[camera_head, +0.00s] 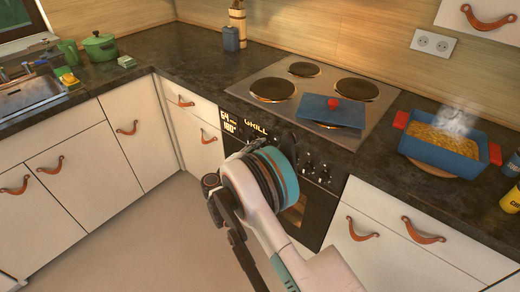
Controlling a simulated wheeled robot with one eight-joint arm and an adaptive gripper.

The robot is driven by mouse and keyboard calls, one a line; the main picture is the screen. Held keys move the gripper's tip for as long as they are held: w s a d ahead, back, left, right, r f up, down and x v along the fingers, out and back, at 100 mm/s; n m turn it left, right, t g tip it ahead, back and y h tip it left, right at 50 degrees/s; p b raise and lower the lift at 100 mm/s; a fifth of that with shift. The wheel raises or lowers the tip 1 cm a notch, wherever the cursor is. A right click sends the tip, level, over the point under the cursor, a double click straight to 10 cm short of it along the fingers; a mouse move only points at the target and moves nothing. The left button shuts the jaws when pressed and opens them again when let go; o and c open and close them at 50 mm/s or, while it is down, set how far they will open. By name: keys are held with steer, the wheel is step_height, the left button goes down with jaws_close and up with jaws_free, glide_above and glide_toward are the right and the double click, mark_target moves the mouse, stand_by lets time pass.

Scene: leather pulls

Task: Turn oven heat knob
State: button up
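The oven (313,212) is built in below the hob, with a black control panel along its top front. The display (230,122) reads 64, 180° and GRILL in lit characters. Small dark knobs (322,173) show on the panel right of my wrist. Which one is the heat knob cannot be told, and part of the panel is hidden behind my wrist. My gripper (270,144) is at the panel, mostly hidden by my wrist with its teal ring. Only dark parts of it show, so its opening and any contact with a knob cannot be told.
A blue tray-like item with a red knob (333,103) lies on the hob (290,90). A steaming blue dish (445,150) with red handles stands on the right counter. Cabinets with leather pulls (422,232) flank the oven. The floor at lower left is clear.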

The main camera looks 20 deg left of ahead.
steer(key=shift+m, duration=0.3)
steer(key=shift+f+m, duration=0.1)
steer(key=shift+m, duration=2.7)
steer(key=o, duration=1)
steer(key=shift+o, duration=0.2)
steer(key=v, duration=1.2)
